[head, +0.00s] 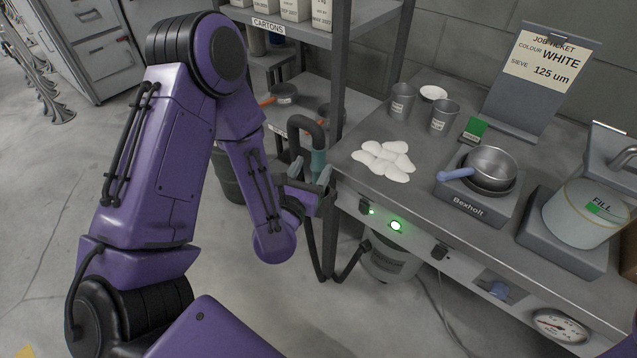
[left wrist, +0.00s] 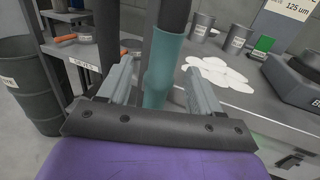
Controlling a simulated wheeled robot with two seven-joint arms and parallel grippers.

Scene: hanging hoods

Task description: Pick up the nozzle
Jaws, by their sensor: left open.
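The nozzle (head: 318,162) is a teal cylinder on a black hose that loops over above it, beside the front left corner of the bench. It also shows upright in the left wrist view (left wrist: 160,68), between my two fingers. My left gripper (head: 311,177) is open around the nozzle. In the left wrist view (left wrist: 160,88) a gap shows between the left finger and the nozzle; the right finger looks closer, and I cannot tell if it touches. The nozzle's lower end is hidden behind the gripper. My right gripper is out of view.
The grey bench (head: 405,205) holds a white powder pile (head: 384,160), metal cups (head: 402,101), a pan (head: 491,168) on a scale and a pot (head: 585,215). A shelf rack (head: 340,75) stands behind the nozzle. A dark drum (left wrist: 28,85) stands left. Floor is clear at lower left.

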